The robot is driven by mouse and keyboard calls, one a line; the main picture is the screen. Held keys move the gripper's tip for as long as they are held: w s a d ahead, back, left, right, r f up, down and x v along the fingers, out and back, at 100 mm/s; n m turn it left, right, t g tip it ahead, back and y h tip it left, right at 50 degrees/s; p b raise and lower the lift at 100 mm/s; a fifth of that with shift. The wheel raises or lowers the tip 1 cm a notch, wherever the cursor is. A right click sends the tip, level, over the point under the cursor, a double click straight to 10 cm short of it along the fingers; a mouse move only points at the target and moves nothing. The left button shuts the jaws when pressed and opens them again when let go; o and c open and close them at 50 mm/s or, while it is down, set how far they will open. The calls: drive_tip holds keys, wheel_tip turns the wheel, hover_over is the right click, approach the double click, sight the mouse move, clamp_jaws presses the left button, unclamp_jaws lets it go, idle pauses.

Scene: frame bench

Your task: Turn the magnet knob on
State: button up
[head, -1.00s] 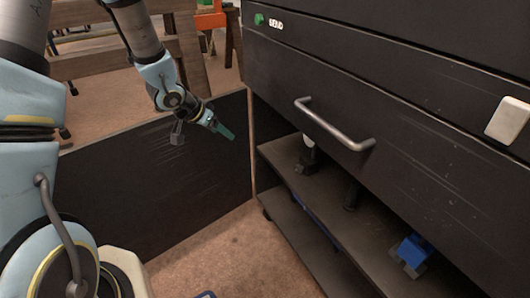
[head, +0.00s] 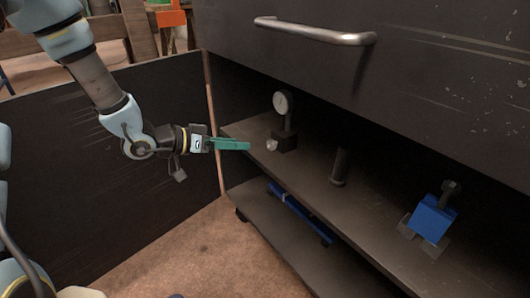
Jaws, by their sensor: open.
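A dial gauge (head: 281,103) with a pale round face stands upright on a dark block-shaped base (head: 284,139) on the upper shelf. A small light knob (head: 271,144) shows at the left of the base; its turned position is too small to tell. My gripper (head: 238,145), with teal fingers, is open and empty. In the picture it is just left of the knob, at about the same height, with a gap between them. It points right, toward the shelf.
The dark upper shelf (head: 310,200) also holds a dark cylinder (head: 339,167) and a blue block-like tool (head: 432,218). A drawer with a metal handle (head: 315,31) overhangs it. A blue object (head: 300,212) lies on the lower shelf. A dark panel (head: 60,190) stands behind my arm.

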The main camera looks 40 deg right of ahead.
sight(269, 146)
drive_tip(key=b+x, duration=0.2)
drive_tip(key=x, duration=0.6)
drive_tip(key=shift+d+f+b, duration=0.25)
drive_tip(key=shift+d+b, duration=0.05)
drive_tip(key=shift+b, duration=0.1)
drive_tip(key=shift+s+d+f, duration=0.2)
drive_tip(key=shift+d, duration=0.5)
clamp_jaws()
